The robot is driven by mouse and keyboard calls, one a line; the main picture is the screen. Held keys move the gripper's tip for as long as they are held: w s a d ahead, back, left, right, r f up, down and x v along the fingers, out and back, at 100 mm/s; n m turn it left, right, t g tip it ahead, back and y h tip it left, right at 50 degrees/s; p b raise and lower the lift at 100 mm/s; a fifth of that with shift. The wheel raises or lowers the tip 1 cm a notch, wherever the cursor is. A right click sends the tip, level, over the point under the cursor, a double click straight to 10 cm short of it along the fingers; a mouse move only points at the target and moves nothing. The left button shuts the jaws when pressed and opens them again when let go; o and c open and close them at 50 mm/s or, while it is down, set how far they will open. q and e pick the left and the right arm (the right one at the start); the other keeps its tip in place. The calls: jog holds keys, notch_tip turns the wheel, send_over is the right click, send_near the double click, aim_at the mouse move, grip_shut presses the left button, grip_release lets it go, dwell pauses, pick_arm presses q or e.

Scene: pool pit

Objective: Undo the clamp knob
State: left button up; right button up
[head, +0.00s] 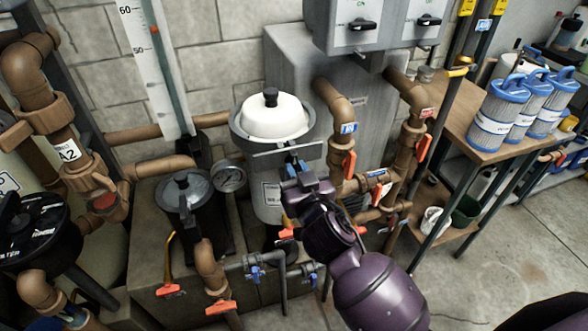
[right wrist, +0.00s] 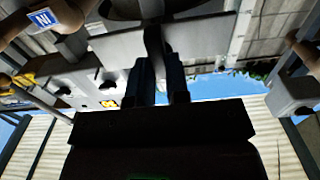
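The filter housing (head: 268,190) is a grey canister with a white domed lid (head: 275,117) and a black knob (head: 271,97) on top. A flat grey bar (head: 287,148) crosses its front below the rim; it also shows in the right wrist view (right wrist: 110,46). My right gripper (head: 296,167) is at this bar, its fingers pointing up toward it. In the right wrist view a dark, narrow part (right wrist: 155,42), apparently the clamp knob, reaches down between the two fingertips (right wrist: 160,68). Firm contact on both sides cannot be made out. My left gripper is out of view.
Brown pipes with orange-handled valves (head: 348,163) stand close right of the housing. A pressure gauge (head: 229,176) and a smaller dark-lidded pot (head: 184,190) are on its left. A bench (head: 455,125) with blue-topped filter cartridges (head: 497,110) stands right. Open floor lies at lower right.

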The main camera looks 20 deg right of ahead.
grip_shut()
